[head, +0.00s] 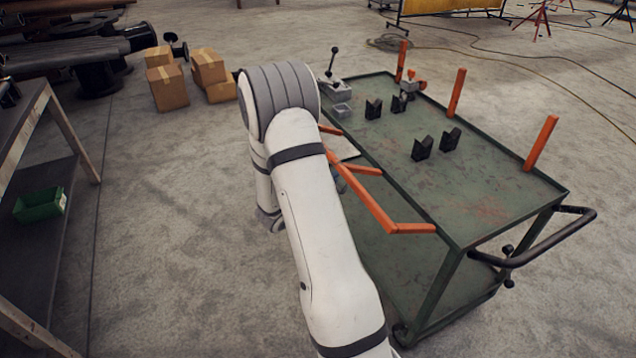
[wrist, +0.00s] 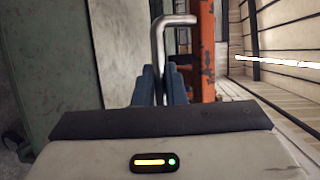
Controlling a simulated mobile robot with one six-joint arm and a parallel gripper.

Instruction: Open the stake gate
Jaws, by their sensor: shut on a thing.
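The orange stake gate (head: 365,200) is on the left long side of the green cart (head: 490,212). Its long rail lies outside the cart edge, with short orange stakes running from it to the cart's side. My arm covers part of it. In the wrist view my gripper (wrist: 161,82) has its blue fingers closed around a bent grey metal rod (wrist: 157,42), which looks like a handle or latch. The rod's top bends right toward a worn orange post (wrist: 204,55). In the head view my gripper is mostly hidden behind my arm.
Upright orange stakes (head: 541,143) stand on the cart's far side. Black V-blocks (head: 422,148) and a small vise-like tool (head: 335,88) sit on its top. Cardboard boxes (head: 167,88) lie on the floor behind. A workbench (head: 40,125) stands at left, with open floor between.

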